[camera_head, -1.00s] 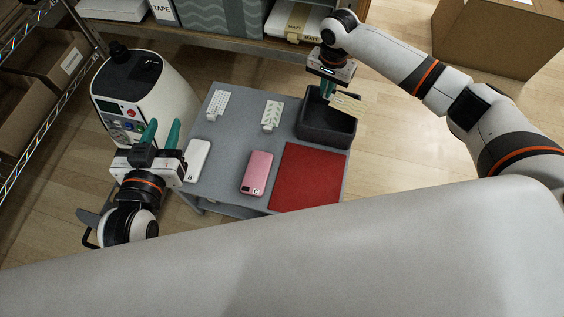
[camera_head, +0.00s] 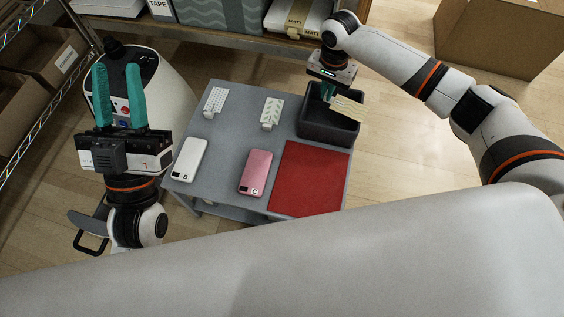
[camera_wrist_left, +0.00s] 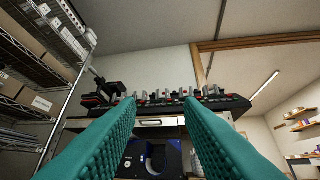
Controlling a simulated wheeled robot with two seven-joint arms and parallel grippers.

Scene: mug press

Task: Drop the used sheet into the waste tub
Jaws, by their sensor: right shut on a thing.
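The used sheet (camera_head: 348,108) is a pale yellowish piece. My right gripper (camera_head: 329,92) is shut on it and holds it over the right part of the waste tub (camera_head: 328,131). The tub is a dark grey open box at the back right corner of the grey table. The sheet sticks out past the tub's right rim, and the right fingertips are partly hidden. My left gripper (camera_head: 120,98) is open and empty, left of the table in front of the white machine. Its teal fingers also show apart in the left wrist view (camera_wrist_left: 160,125).
A white machine (camera_head: 165,85) stands left. A shelf runs behind.

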